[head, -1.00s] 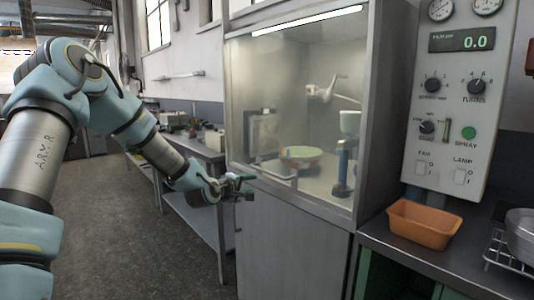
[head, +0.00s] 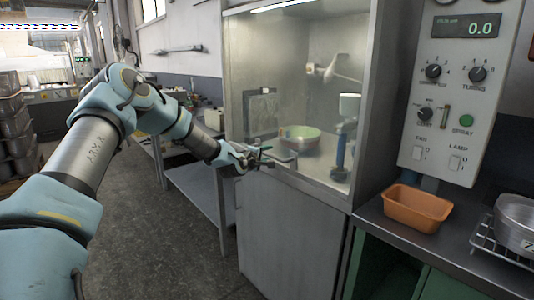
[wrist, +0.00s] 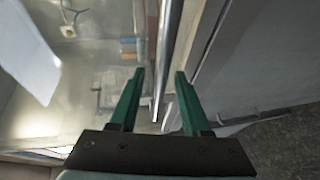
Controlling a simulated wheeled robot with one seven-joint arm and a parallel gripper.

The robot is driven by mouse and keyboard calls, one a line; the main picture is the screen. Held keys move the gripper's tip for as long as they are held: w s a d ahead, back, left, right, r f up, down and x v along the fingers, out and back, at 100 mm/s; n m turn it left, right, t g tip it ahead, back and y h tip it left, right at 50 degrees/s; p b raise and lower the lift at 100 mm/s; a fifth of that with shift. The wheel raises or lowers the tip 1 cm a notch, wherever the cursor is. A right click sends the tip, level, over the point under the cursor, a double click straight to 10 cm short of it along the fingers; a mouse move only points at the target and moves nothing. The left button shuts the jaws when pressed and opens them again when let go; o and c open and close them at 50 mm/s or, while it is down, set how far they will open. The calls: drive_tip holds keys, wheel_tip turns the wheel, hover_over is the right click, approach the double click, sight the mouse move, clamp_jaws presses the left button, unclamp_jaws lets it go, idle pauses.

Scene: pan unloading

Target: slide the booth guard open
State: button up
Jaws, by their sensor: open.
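The booth guard (head: 262,75) is a hazy clear panel across the front of the spray booth. It looks shut, with the booth interior seen through it. My gripper (head: 263,158) is at the guard's lower left, where a handle shows in the earlier frame; my gripper now partly hides that area. In the wrist view, my open gripper (wrist: 159,74) has its two green fingers apart, with a long metal bar (wrist: 171,45) running between them. The bar looks like the guard's handle or edge; I cannot tell whether either finger touches it.
A control panel (head: 458,90) reads 0.0. An orange tray (head: 416,208) and a metal pan (head: 516,222) are on the right counter. Floor (head: 150,240) is clear at the left.

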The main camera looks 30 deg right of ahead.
clamp_jaws()
idle(0.4)
idle(1.1)
